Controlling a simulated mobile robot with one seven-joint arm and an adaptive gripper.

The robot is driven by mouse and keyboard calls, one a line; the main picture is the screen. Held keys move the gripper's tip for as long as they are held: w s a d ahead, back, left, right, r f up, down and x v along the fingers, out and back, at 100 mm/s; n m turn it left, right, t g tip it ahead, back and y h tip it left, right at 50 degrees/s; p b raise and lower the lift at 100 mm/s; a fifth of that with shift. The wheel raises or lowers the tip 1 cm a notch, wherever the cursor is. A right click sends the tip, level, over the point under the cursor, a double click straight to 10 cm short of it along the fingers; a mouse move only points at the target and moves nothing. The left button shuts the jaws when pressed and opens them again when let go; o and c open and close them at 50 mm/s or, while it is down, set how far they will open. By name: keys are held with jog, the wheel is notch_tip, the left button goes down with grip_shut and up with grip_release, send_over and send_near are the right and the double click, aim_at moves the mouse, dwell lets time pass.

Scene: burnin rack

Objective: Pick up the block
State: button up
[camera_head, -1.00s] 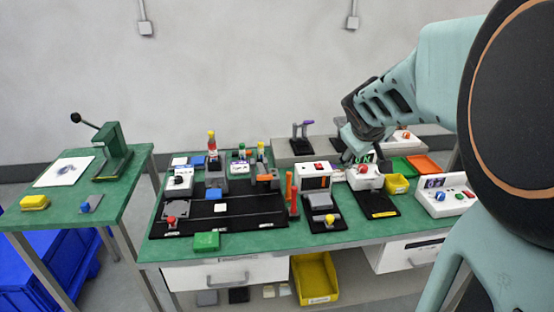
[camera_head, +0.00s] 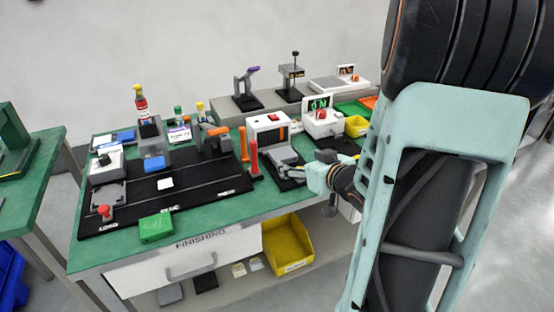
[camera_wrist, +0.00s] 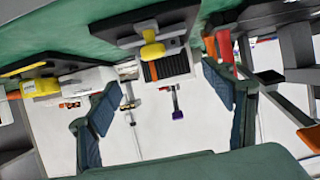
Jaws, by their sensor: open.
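Several block-like pieces show in the head view, and I cannot tell which one the task means. A green block (camera_head: 156,228) lies near the front edge of the bench. No green block is visible there.
A black-based fixture (camera_head: 285,168) stands just left of my gripper; its yellow knob (camera_wrist: 152,48) shows in the wrist view. Orange-red posts (camera_head: 252,150) and a white box (camera_head: 268,128) are close by. A yellow bin (camera_head: 288,245) sits below the bench.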

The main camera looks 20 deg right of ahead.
aim_at(284, 154)
jog(key=shift+w+a+f, duration=0.1)
jog(key=shift+w+f, duration=0.1)
jog(key=shift+f, duration=0.05)
jog(key=b+x, duration=0.2)
jog(key=x, duration=0.8)
jog(key=shift+w+b, duration=0.15)
jog(key=shift+b, duration=0.25)
jog(key=c, duration=1.3)
